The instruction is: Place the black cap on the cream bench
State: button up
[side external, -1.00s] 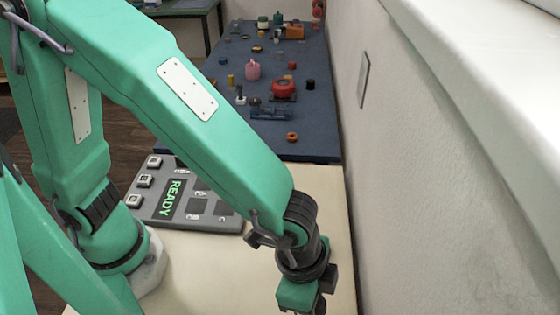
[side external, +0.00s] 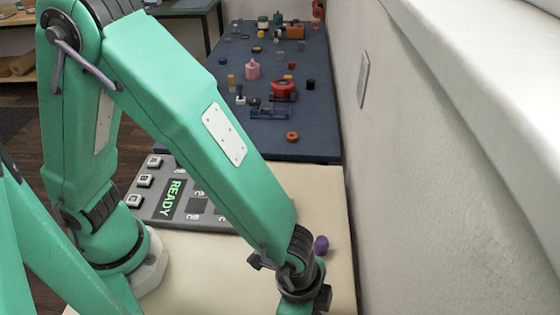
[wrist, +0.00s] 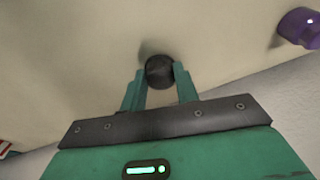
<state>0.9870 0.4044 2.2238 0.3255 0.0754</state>
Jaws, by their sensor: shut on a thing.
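The black cap (wrist: 159,71) is a short dark cylinder between the two green fingers of my gripper (wrist: 160,76) in the wrist view. My gripper is shut on it. The cream bench (wrist: 75,55) fills the view beyond the cap, and a soft shadow lies close beside the cap. I cannot tell whether the cap touches the bench. In the side view the cream bench (side external: 215,265) spans the bottom; my wrist is over its right part, and my fingertips and the cap are hidden or out of frame.
A purple cylinder (side external: 321,244) stands on the bench near my wrist; it also shows in the wrist view (wrist: 299,28). A grey panel reading READY (side external: 172,200) lies to the left. A blue mat (side external: 290,145) with several small parts is behind. A wall (side external: 410,200) borders the right.

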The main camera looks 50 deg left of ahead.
jog(key=shift+f, duration=0.1)
jog(key=o, duration=0.9)
jog(key=shift+o, duration=0.2)
notch_tip(320, 180, up, 12)
jog(key=s+a, duration=0.1)
jog(key=a, duration=0.1)
dwell(0.4)
jog(key=shift+s, duration=0.1)
dwell(0.4)
jog(key=w+a+r+n+t, duration=0.1)
jog(key=w+a+r+n, duration=0.2)
jog(key=w+a+r, duration=0.35)
jog(key=s+a+r+n+t+y, duration=0.1)
jog(key=a+n, duration=0.3)
jog(key=a, duration=0.8)
jog(key=s+a+r+n+t, duration=0.2)
jog(key=s+a+r+n, duration=0.1)
jog(key=a, duration=0.9)
jog(key=shift+s+r+n+y, duration=0.2)
jog(key=shift+r+n+y, duration=0.2)
jog(key=shift+r+n, duration=0.5)
